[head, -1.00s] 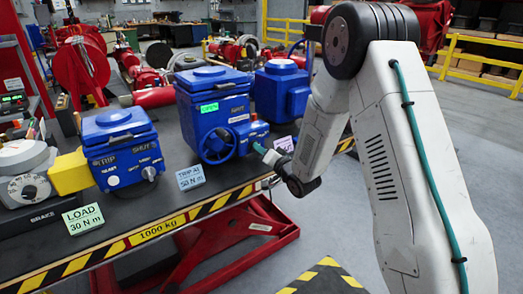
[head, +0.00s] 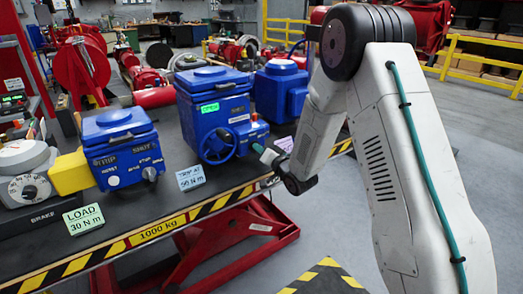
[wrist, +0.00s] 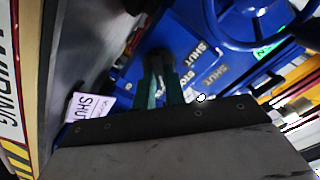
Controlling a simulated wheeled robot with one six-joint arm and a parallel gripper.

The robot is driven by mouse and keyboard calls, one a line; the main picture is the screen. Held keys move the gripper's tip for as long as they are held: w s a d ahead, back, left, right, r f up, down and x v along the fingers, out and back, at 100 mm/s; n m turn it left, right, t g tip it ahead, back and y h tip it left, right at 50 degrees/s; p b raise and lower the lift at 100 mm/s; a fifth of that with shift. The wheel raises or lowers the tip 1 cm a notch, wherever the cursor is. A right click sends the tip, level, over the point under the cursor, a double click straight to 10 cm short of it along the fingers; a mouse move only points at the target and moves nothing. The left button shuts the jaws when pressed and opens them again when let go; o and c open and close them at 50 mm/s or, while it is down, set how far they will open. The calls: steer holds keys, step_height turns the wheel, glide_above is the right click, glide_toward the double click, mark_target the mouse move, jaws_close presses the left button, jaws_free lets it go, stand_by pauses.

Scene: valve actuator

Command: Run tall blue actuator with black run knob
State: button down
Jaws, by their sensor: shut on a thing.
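The tall blue actuator (head: 212,100) stands at the middle of the bench in the head view, with a green lit window (head: 210,108) and a blue handwheel (head: 218,146) on its front. A small blue control box (head: 252,130) juts from its right side. My gripper (head: 259,149) reaches this box from the right. In the wrist view, its teal fingers (wrist: 162,78) are closed together on the black run knob (wrist: 160,55), mostly hidden between them. White SHUT and STOP lettering (wrist: 200,62) shows on the box face beside the fingers.
A shorter blue actuator (head: 122,150) with a yellow coupling (head: 70,172) and a brake unit (head: 25,180) stand on the left. Another blue actuator (head: 282,92) stands behind. Label cards (head: 191,178) line the bench's striped front edge (head: 155,232). Floor in front is open.

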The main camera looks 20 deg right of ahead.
steer(key=n, duration=0.4)
steer(key=shift+s+n, duration=0.1)
steer(key=shift+n, duration=2)
steer(key=c, duration=1.5)
jaws_free()
steer(key=shift+o, duration=0.2)
steer(key=shift+a, duration=0.1)
steer(key=v, duration=0.7)
steer(key=shift+s, duration=0.35)
